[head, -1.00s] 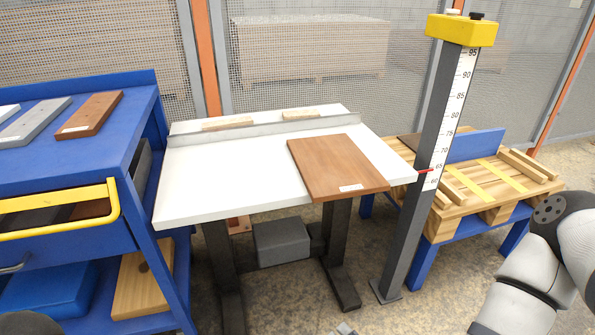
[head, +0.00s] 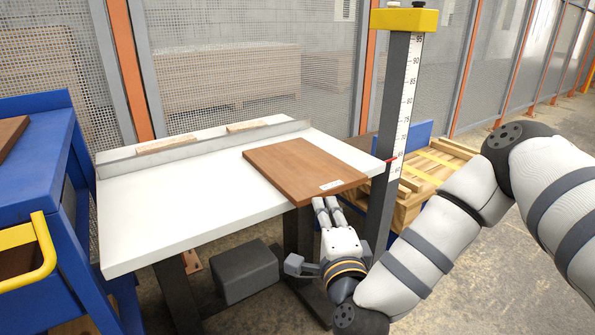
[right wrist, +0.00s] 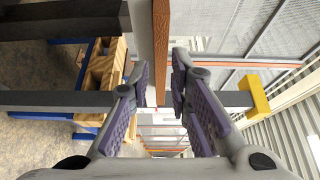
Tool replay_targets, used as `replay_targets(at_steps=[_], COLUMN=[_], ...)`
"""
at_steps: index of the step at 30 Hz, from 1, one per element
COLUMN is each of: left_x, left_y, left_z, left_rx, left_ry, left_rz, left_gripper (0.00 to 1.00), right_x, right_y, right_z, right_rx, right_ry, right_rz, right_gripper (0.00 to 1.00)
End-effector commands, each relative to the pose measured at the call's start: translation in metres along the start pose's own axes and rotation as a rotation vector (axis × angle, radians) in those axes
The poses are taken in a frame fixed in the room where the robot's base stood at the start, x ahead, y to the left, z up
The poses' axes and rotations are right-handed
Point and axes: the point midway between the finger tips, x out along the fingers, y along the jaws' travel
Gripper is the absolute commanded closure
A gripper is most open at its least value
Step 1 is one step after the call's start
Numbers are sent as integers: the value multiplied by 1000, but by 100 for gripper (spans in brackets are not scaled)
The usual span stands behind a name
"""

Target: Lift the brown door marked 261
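The brown door (head: 303,168) is a flat brown board lying on the white table (head: 150,222), with its front edge at the table's front right. A small white label sits at its front corner; its number is too small to read. My right gripper (head: 326,204) is just at the front edge of the door, below the label. In the right wrist view the door's narrow brown edge (right wrist: 161,50) lines up with the gap between the fingers of my open gripper (right wrist: 160,88). I cannot tell whether either finger touches it. My left gripper is out of view.
A grey post with a yellow top (head: 404,20) and height scale stands right of the table. A metal fence (head: 205,143) runs along the table's back. A blue workbench (head: 45,135) is at left, and a wooden pallet (head: 408,205) is behind the post.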

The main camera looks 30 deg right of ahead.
Motion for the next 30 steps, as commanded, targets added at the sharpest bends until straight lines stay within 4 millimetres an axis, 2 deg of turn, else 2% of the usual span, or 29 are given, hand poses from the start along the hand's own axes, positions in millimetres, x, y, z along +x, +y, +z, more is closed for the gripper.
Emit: replay_targets(at_steps=[5,12,20,22,23,30], left_x=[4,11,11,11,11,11], left_y=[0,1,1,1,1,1], left_z=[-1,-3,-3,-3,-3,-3], left_rx=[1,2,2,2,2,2], left_ry=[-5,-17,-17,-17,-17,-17], left_rz=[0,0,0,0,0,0], left_gripper=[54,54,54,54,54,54], right_x=[22,64,68,68,68,68], right_y=[0,0,-1,-1,-1,-3], right_z=[-1,-5,-5,-5,-5,-4], right_rx=[-1,-2,-2,-2,-2,0], right_ry=[0,0,-2,-2,-2,-2], right_rz=[0,1,3,3,3,-3], right_gripper=[82,82,82,98,100,100])
